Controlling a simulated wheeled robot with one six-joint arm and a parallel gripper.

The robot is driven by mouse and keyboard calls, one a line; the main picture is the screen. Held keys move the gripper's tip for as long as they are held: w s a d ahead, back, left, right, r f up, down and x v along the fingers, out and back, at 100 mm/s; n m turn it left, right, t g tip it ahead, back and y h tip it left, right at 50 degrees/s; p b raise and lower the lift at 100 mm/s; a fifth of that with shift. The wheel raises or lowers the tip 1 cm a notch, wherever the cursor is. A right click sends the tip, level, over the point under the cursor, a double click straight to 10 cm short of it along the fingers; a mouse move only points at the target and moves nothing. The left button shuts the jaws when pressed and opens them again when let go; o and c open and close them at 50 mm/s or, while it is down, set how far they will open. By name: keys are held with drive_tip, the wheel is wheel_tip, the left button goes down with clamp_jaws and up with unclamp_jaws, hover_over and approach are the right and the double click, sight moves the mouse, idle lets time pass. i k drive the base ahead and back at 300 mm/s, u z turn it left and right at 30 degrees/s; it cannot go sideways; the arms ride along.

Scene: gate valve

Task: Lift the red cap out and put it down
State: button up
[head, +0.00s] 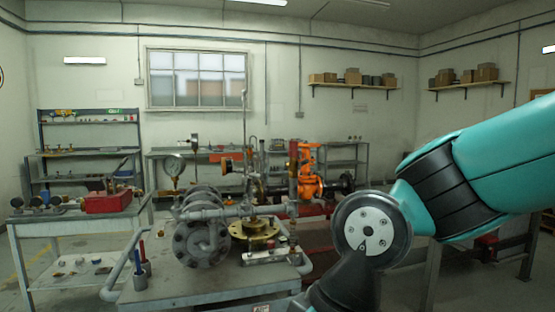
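I cannot clearly make out a red cap in the head view. A pale block (268,257) with small parts on it, one of them a tiny reddish spot, lies at the right front of the workbench, but the parts are too small to identify. My arm comes in from the right and bends down at a joint in front of the bench's right side. My gripper is out of the picture below the bottom edge, so whether it holds anything is hidden.
The grey workbench (200,291) carries a grey flanged valve body (203,240), a brass flange (254,232) and upright tools at left. An orange valve (308,180) stands behind. A side table with a red toolbox (107,202) is at left. The bench's front is bare.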

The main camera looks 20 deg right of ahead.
sight(293, 151)
drive_tip(key=z, duration=0.75)
drive_tip(key=i, duration=1.45)
drive_tip(key=u, duration=0.45)
